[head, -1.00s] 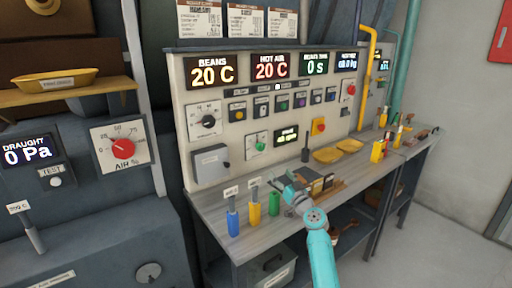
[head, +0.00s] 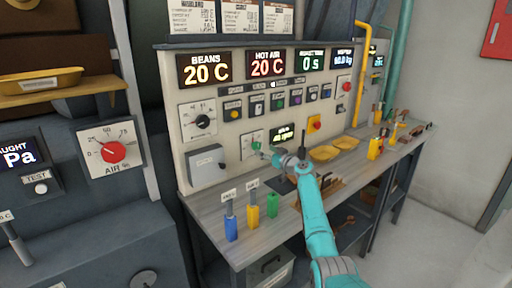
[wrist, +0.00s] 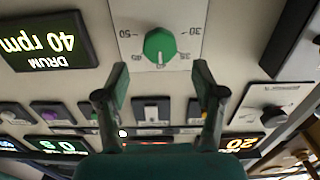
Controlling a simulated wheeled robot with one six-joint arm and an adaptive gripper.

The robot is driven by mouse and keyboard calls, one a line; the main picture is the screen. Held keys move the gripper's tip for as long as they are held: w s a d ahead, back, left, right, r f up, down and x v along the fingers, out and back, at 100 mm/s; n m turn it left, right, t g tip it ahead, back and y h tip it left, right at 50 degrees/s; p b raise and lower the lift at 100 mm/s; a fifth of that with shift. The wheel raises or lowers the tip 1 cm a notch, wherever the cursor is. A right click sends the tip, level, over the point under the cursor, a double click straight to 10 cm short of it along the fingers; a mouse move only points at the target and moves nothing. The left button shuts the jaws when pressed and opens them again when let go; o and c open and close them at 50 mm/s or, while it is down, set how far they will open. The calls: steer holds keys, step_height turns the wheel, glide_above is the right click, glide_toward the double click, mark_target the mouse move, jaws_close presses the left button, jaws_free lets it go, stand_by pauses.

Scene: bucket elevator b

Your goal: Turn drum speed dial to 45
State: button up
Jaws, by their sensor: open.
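The green drum speed dial (wrist: 160,44) sits on a pale scale plate (wrist: 190,14), with 30 and 50 readable. The wrist view is upside down. A pale mark on the dial faces the picture's bottom; its exact scale value is hard to read. The drum display (wrist: 45,42) beside it reads 40 rpm. My gripper (wrist: 160,80) is open and empty, its fingers either side of the dial's line and just short of it, apparently not touching. In the head view my gripper (head: 272,153) is close to the dial (head: 256,146), partly hiding its plate.
Small buttons and switches (wrist: 150,110) line the panel near my fingers. Coloured-handled tools (head: 253,210) stand on the bench (head: 220,240) below.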

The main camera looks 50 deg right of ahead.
mark_target(258, 146)
steer(key=shift+x, duration=3.4)
steer(key=c, duration=1.1)
steer(key=shift+m, duration=0.4)
steer(key=m, duration=0.4)
steer(key=shift+d+m, duration=0.1)
steer(key=shift+m, duration=0.2)
steer(key=shift+d+m, duration=0.1)
steer(key=shift+m, duration=2.1)
